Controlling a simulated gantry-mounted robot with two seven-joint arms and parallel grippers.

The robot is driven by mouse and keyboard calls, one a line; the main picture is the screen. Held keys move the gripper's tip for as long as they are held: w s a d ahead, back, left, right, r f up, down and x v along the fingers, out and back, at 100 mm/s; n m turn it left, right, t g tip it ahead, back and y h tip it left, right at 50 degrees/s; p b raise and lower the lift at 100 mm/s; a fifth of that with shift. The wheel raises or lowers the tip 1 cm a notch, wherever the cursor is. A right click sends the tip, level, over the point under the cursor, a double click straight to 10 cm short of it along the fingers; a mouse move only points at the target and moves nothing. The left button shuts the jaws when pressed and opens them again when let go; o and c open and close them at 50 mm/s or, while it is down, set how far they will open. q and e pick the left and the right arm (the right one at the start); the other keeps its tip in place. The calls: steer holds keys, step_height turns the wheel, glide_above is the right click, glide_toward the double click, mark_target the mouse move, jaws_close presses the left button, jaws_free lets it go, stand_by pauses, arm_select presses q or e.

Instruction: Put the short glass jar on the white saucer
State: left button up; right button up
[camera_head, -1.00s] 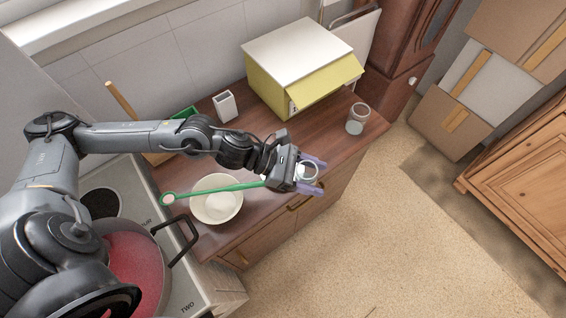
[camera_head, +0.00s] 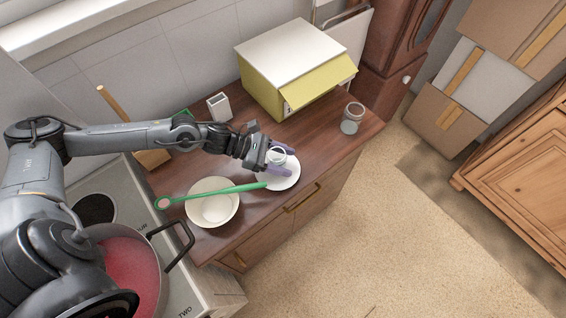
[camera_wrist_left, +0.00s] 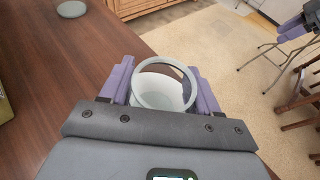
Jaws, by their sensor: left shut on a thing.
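The short glass jar (camera_wrist_left: 163,90) is upright between the purple fingers of my left gripper (camera_head: 278,162), which is shut on it. In the head view, the jar (camera_head: 278,153) is over the white saucer (camera_head: 284,184), toward its back side. I cannot tell whether the jar's base touches the saucer. Part of the saucer is hidden by the gripper and jar. Purple fingers of my right gripper (camera_wrist_left: 300,27) show at the upper right of the left wrist view, away from the dresser; their opening is unclear.
A cream bowl (camera_head: 203,212) with a green-handled utensil (camera_head: 235,189) across it stands left of the saucer. Another glass jar (camera_head: 351,120) stands near the dresser's right end. A yellow bread box (camera_head: 262,84) and a white holder (camera_head: 219,107) are behind. The wooden top (camera_head: 318,140) is clear right of the saucer.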

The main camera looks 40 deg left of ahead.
arm_select(q)
step_height(320, 180, down, 2)
steer(key=shift+f, duration=0.1)
steer(key=shift+f+b, duration=0.15)
steer(key=shift+b, duration=0.2)
steer(key=o, duration=1.1)
steer(key=shift+o, duration=0.2)
